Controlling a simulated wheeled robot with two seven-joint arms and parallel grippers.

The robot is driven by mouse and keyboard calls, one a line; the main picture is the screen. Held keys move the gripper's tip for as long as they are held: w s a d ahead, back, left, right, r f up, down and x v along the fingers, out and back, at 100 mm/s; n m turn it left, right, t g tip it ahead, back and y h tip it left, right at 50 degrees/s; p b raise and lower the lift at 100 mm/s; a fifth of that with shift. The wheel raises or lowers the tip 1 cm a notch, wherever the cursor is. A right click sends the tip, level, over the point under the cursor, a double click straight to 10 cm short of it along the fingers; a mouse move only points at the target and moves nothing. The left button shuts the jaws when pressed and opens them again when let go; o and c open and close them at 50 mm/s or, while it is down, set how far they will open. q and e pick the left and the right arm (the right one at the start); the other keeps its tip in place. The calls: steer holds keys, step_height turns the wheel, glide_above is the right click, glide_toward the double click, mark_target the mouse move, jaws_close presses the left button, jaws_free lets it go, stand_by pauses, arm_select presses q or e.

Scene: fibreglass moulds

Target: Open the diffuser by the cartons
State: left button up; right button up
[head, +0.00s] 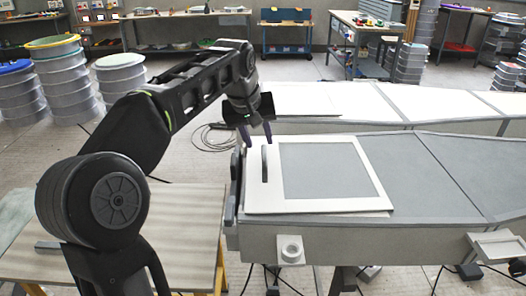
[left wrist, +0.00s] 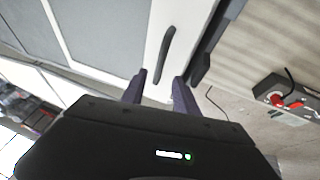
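A flat white-framed panel with a grey centre (head: 371,194), which I take as the diffuser, lies flat on top of the near long grey mould (head: 440,150). My left gripper (head: 258,139) is above the handle's far end, fingers pointing down. In the left wrist view my left gripper (left wrist: 160,77) has its fingers apart, with the handle's near end around the gap between the tips. I cannot tell any contact. My right gripper is out of view. I cannot make out cartons.
A second long mould (head: 420,102) runs behind the near one. A wooden-topped table (head: 180,225) stands at the left. Stacks of round tins (head: 66,80) stand at the back left. A power box with a red plug (left wrist: 285,97) shows in the left wrist view.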

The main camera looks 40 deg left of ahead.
mark_target(264, 155)
arm_select(q)
steer(key=x, duration=0.6)
steer(key=shift+w+f, duration=0.15)
steer(key=shift+f, duration=0.1)
jaws_close()
stand_by(1.2)
